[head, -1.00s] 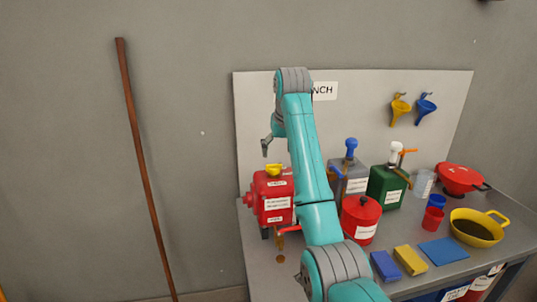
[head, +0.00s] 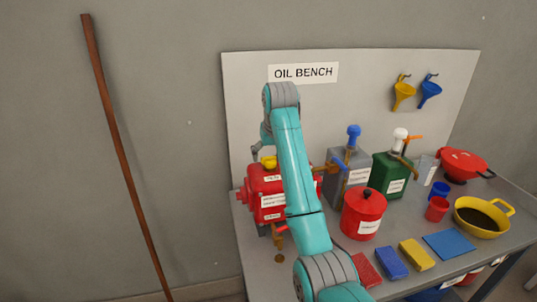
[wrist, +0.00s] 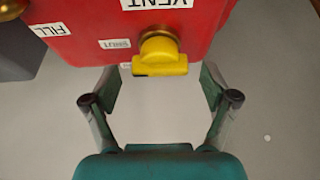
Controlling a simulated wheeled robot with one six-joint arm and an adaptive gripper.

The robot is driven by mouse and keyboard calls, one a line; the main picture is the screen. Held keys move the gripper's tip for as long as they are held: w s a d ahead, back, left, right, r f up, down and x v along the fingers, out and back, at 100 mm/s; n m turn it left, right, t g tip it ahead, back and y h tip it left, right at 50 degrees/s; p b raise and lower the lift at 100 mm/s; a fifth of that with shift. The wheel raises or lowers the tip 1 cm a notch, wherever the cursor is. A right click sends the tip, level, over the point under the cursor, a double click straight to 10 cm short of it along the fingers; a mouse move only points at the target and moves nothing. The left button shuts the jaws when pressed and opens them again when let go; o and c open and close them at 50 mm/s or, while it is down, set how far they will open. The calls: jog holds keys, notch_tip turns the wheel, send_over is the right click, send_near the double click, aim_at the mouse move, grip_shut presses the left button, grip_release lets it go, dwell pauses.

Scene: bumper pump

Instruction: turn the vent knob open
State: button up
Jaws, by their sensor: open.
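The yellow vent knob (wrist: 160,58) sits on a brass stem on the red drum (wrist: 85,20), beside a VENT label (wrist: 157,3) and a small SHUT label (wrist: 115,43). In the wrist view my gripper (wrist: 160,82) is open. Its two fingers are spread on either side of the knob, apart from it, with the knob roughly centred near the fingertips. In the head view the knob (head: 269,162) is on top of the drum (head: 262,196), and my gripper (head: 262,143) is just above it. My arm hides part of the drum's right side.
A red lidded can (head: 362,214), a grey pump can (head: 347,180) and a green pump can (head: 391,176) stand to the right on the bench (head: 262,262). Cloths, cups and a yellow pan (head: 484,217) lie farther right. A wooden pole (head: 125,155) leans left.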

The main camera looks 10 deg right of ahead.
jog(key=shift+w+f, duration=0.25)
jog(key=shift+f, duration=0.35)
jog(key=c, duration=1.2)
jog(key=shift+o, duration=0.2)
jog(key=shift+n, duration=0.3)
jog(key=n+y, duration=0.1)
jog(key=n, duration=0.3)
jog(key=shift+g+y, duration=0.3)
jog(key=shift+y, duration=0.1)
jog(key=n, duration=0.2)
jog(key=n+g+y, duration=0.1)
jog(key=n, duration=0.2)
jog(key=shift+y, duration=0.3)
jog(key=shift+n, duration=0.3)
